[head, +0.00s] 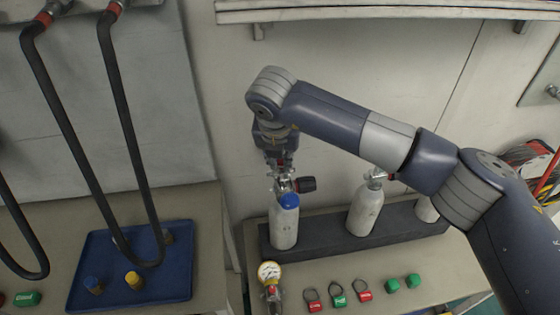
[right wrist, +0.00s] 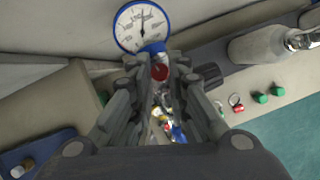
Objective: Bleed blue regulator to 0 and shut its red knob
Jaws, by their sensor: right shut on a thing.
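The blue regulator (head: 289,201) is mounted at the top of the leftmost grey cylinder (head: 284,231). In the right wrist view its blue-rimmed gauge (right wrist: 143,27) faces me, with the needle pointing roughly straight up; the number is too small to read surely. The red knob (right wrist: 159,73) lies between my right fingertips (right wrist: 160,66), just below the gauge. My right gripper (head: 279,167) reaches down over the cylinder top and is shut on the red knob, which it mostly hides in the head view. My left gripper is not in view.
A black valve knob (head: 308,184) sticks out right of the cylinder top. Another cylinder (head: 364,211) stands in the dark rack (head: 325,246). A yellow-rimmed gauge (head: 269,271), red tags and green caps lie in front. A blue tray (head: 178,290) and black hoses (head: 121,120) are left.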

